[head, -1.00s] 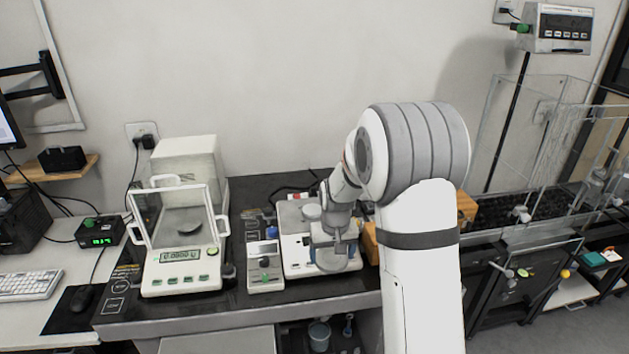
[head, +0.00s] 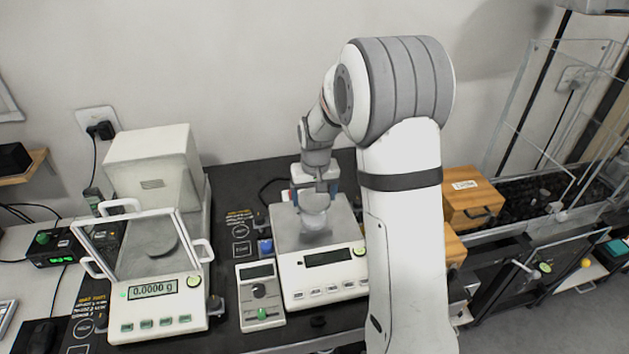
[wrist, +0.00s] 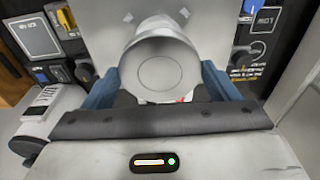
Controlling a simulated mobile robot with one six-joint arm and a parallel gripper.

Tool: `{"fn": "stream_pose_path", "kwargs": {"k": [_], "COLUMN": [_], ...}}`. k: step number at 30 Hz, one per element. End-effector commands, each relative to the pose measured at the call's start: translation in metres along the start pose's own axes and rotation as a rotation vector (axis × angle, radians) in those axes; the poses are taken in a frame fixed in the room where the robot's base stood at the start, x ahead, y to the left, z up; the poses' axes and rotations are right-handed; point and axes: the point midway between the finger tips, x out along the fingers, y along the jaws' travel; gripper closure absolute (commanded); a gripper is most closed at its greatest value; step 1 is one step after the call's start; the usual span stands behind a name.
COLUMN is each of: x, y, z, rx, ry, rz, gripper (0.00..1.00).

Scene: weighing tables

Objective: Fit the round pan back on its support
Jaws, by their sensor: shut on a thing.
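My gripper (head: 315,186) is over the middle balance (head: 298,277), at its flat grey plate. Its blue fingers are shut on a round, pale grey metal piece (wrist: 160,68), which fills the space between them in the wrist view. The piece also shows below my fingers in the head view (head: 314,203). I cannot tell whether it touches the plate. In the left balance (head: 150,290), a round grey pan (head: 162,252) shows behind the tilted clear door; its support is hidden. The left balance's display reads 0.0000 g.
A small control box (head: 261,297) stands between the balances. Wooden boxes (head: 470,197) are right of my arm, with a clear-walled trough (head: 545,190) farther right. The left balance's tall white housing (head: 152,160) stands behind its door. The wall is close behind the table.

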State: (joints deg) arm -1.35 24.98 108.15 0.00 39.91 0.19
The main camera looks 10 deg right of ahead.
Motion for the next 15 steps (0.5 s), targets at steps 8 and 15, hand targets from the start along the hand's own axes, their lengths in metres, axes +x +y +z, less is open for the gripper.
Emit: {"fn": "stream_pose_path", "kwargs": {"k": [8, 15], "x": [0.011, 0.032], "y": [0.004, 0.006], "z": [0.001, 0.004], "rx": [0.008, 0.013], "ry": [0.0, -0.001], "rz": [0.001, 0.002], "gripper": [0.44, 0.44]}}
